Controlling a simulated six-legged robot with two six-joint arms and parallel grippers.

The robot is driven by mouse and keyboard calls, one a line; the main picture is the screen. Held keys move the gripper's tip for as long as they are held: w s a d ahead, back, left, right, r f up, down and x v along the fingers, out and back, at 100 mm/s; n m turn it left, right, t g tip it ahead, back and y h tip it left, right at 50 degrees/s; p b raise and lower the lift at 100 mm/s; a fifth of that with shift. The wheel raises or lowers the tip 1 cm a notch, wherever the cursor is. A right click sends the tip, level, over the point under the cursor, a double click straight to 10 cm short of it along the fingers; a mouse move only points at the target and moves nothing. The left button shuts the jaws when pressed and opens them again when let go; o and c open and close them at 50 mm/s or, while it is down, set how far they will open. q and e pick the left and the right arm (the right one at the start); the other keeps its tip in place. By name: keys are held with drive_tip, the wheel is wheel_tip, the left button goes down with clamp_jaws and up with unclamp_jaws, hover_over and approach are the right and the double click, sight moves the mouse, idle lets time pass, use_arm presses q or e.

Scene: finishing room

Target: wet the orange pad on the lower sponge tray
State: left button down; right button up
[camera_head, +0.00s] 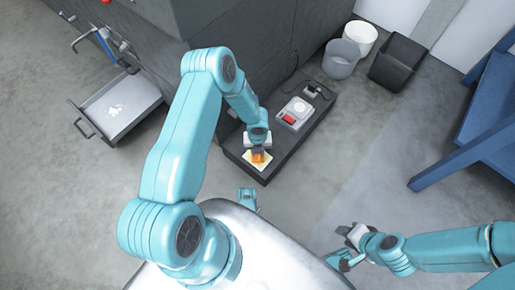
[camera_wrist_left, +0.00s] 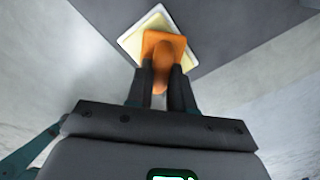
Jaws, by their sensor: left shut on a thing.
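My left gripper (camera_head: 259,153) reaches down to the low dark bench and is shut on the orange pad (camera_head: 262,161). The left wrist view shows the orange pad (camera_wrist_left: 164,43) between the two dark fingers (camera_wrist_left: 162,72). The pad is over the sponge tray, a pale tray with a yellowish sponge (camera_head: 250,163), set at an angle near the bench's near end. In the left wrist view the tray (camera_wrist_left: 133,36) shows behind the pad; I cannot tell whether pad and sponge touch. My right gripper (camera_head: 350,240) is off to the lower right, above the floor, its fingers unclear.
The dark bench (camera_head: 247,176) also carries a white-grey device with a red part (camera_head: 294,113) and a small dark item (camera_head: 313,90). Bins (camera_head: 398,62) stand beyond it. A blue frame (camera_head: 480,135) is at right, an open drawer (camera_head: 118,108) at left. Floor between is clear.

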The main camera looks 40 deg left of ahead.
use_arm(q)
drive_tip(key=shift+f+b, duration=0.55)
drive_tip(key=shift+b, duration=0.1)
idle(1.6)
drive_tip(key=shift+r, duration=0.1)
wheel_tip(320, 180, up, 7)
drive_tip(key=p, duration=0.5)
idle(0.4)
